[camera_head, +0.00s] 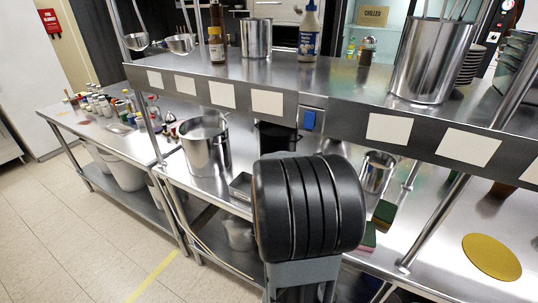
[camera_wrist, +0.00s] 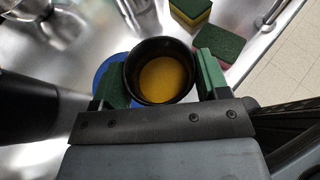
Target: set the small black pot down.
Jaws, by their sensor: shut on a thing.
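In the wrist view, my gripper (camera_wrist: 157,82) is shut on the small black pot (camera_wrist: 132,78), with a green-padded finger on each side of it. The pot is round and seen from above, with a yellow-brown inside. A blue round patch (camera_wrist: 103,76) shows partly from behind the pot, on the steel counter. I cannot tell whether the pot touches the surface below it. In the head view my black arm link hides the gripper and the held pot.
Green-topped sponges (camera_wrist: 190,10) (camera_head: 383,213) lie close by. A large dark vessel (camera_wrist: 35,95) stands left in the wrist view. A steel pot (camera_head: 205,145), a steel can (camera_head: 377,172) and a yellow disc (camera_head: 492,257) are on the counter. A shelf (camera_head: 345,100) overhangs it.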

